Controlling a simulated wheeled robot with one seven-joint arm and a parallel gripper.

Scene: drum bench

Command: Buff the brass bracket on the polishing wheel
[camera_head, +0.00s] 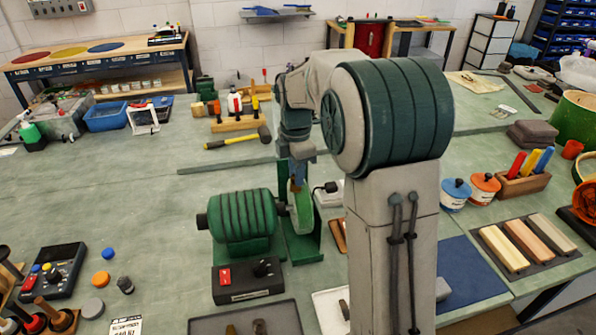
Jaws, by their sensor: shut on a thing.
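The green ribbed motor (240,217) of the polishing machine stands on the bench at centre left. Its polishing wheel (302,208) is at the motor's right end, partly inside a green housing and seen nearly edge-on. My gripper (296,178) points down just above the wheel, small and partly hidden by my own arm. It is shut on a small brass-coloured piece, the brass bracket (295,187), of which only a sliver shows. I cannot tell whether the bracket touches the wheel.
A black control box (248,280) with a red switch stands in front of the motor. A dark tray (245,318) lies at the front edge. A yellow hammer (238,139) lies behind. Paint pots (456,194) and wooden blocks (503,249) are at right.

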